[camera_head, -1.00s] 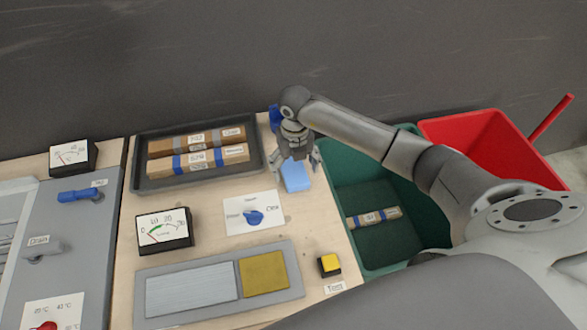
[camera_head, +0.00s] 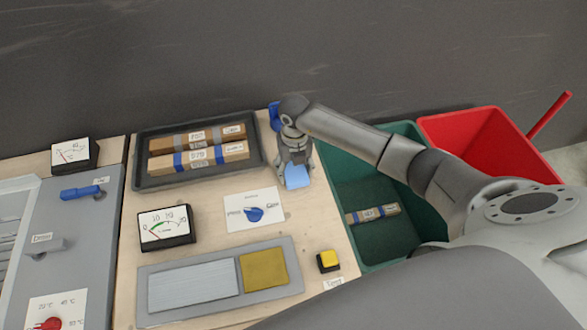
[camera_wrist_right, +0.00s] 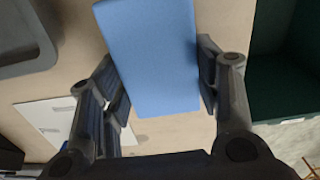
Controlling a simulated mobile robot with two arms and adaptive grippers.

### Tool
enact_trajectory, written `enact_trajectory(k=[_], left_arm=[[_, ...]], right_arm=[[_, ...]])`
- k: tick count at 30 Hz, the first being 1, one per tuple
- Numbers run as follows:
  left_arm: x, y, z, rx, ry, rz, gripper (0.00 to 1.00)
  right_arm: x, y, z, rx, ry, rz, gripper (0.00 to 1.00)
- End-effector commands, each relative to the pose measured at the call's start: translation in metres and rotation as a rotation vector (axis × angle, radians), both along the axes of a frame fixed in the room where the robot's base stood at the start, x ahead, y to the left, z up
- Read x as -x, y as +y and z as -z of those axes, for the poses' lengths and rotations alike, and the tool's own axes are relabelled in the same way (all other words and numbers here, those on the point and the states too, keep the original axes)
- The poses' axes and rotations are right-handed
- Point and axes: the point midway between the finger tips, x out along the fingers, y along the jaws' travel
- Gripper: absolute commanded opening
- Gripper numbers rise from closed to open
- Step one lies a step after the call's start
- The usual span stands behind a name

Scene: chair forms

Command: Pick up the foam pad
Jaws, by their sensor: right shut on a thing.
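The foam pad is a light blue block (camera_head: 297,177) at the right edge of the wooden table, beside the green bin. My right gripper (camera_head: 295,165) is over it from above, with its fingers closed on the pad's two sides. In the right wrist view the blue pad (camera_wrist_right: 150,60) fills the space between the two fingers (camera_wrist_right: 160,95), which touch it left and right. I cannot tell whether the pad is clear of the table. My left gripper is not in view.
A green bin (camera_head: 400,245) holding a taped bar and a red bin (camera_head: 480,140) stand right of the table. A dark tray (camera_head: 150,180) with wrapped bars, a blue knob panel (camera_head: 238,197), a gauge (camera_head: 165,240) and a yellow button (camera_head: 328,260) are nearby.

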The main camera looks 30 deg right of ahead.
Motion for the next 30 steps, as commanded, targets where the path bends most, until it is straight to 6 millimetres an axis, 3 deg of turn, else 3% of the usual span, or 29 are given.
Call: enact_trajectory(k=[8,15,27,30], left_arm=[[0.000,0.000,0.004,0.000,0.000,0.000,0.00],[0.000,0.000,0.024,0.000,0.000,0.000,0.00],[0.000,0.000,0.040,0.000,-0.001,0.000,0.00],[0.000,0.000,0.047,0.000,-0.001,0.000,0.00]], right_arm=[[-0.001,-0.001,-0.004,0.001,-0.002,-0.001,0.44],[0.000,0.000,-0.031,0.001,-0.006,-0.003,0.44],[0.041,0.033,-0.092,0.000,-0.005,-0.005,0.44],[0.056,0.045,-0.098,0.000,-0.004,-0.005,0.44]])
